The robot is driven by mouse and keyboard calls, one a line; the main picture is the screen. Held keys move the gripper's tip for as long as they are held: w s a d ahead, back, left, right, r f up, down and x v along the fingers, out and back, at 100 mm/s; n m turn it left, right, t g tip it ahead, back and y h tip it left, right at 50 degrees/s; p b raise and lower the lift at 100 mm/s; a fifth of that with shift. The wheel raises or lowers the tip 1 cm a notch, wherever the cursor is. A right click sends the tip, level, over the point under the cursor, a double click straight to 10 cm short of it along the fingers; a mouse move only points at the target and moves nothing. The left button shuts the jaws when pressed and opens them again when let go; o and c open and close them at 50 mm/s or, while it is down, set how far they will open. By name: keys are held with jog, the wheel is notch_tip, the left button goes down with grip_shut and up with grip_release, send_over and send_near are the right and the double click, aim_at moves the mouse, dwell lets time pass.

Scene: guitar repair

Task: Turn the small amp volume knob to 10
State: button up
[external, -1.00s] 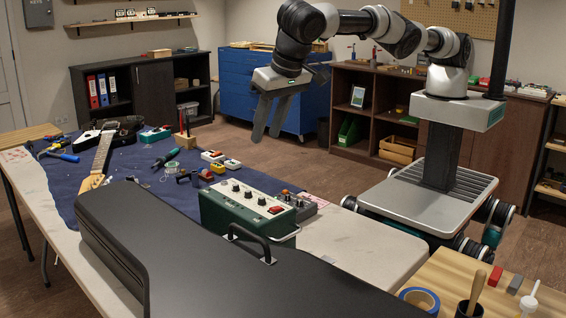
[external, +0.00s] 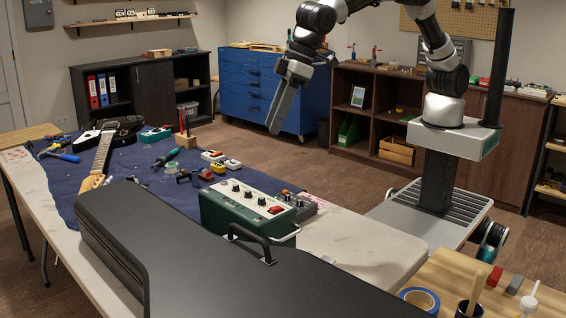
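The small amp (external: 240,214) is a green box with a light top panel on the workbench, behind the black guitar case. Several dark knobs (external: 248,195) stand in a row on its top panel, with a red switch at the right end. The knob markings are too small to read. My gripper (external: 276,124) hangs in the air beyond the bench, above and right of the amp in the picture, well apart from it. It points down and is seen edge-on, so the gap between its fingers does not show.
A long black guitar case (external: 170,252) with a raised handle (external: 250,242) lies in front of the amp. Small pedals (external: 222,162) lie behind it on the blue mat (external: 140,160). An electric guitar (external: 104,150) lies further left. Bare bench (external: 350,240) is to the right.

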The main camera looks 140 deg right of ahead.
send_near(249, 191)
jog(key=x, duration=0.7)
jog(key=shift+w+f, duration=0.2)
jog(key=shift+f, duration=0.1)
grip_shut()
